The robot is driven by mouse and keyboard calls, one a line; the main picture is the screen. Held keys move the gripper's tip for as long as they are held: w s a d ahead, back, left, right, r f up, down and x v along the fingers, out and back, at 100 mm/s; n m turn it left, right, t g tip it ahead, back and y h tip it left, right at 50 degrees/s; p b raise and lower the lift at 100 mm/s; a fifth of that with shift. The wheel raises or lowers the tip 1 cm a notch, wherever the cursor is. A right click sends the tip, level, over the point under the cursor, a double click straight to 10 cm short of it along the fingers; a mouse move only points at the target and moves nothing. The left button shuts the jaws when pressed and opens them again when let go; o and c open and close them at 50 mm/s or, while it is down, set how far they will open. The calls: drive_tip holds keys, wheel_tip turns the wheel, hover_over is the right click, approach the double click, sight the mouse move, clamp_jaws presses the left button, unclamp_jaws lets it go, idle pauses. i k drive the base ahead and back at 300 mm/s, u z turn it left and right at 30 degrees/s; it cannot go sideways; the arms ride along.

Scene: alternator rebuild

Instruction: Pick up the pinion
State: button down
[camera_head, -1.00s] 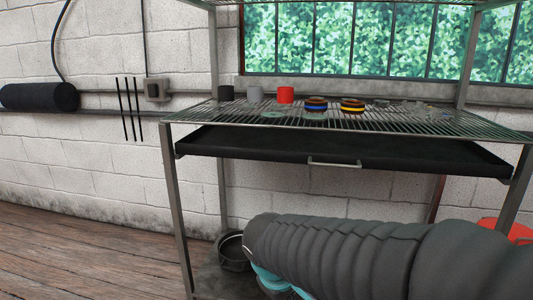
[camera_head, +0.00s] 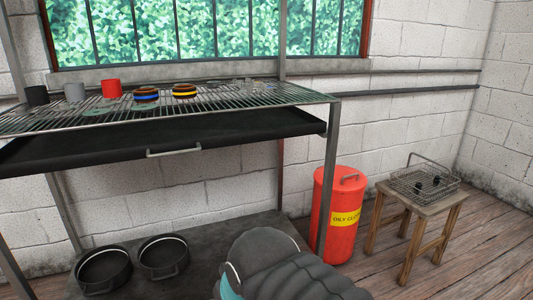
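I cannot make out a pinion for sure. Several small pale metal parts (camera_head: 245,83) lie at the right of the wire shelf (camera_head: 300,97), too small to tell apart. Small black parts (camera_head: 437,182) sit in a wire basket (camera_head: 410,186) on a wooden stool (camera_head: 437,207) at the right; I cannot tell what they are. My arm in its dark ribbed sleeve fills the bottom middle. My gripper is not in view.
Black, grey and red cups (camera_head: 111,89) and two banded round parts (camera_head: 184,91) stand on the shelf. A black drawer (camera_head: 230,141) hangs under it. Two black pans (camera_head: 104,268) rest on the lower shelf. A red waste can (camera_head: 336,214) stands between rack and stool.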

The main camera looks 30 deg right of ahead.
sight(436, 180)
drive_tip(key=z, duration=2.25)
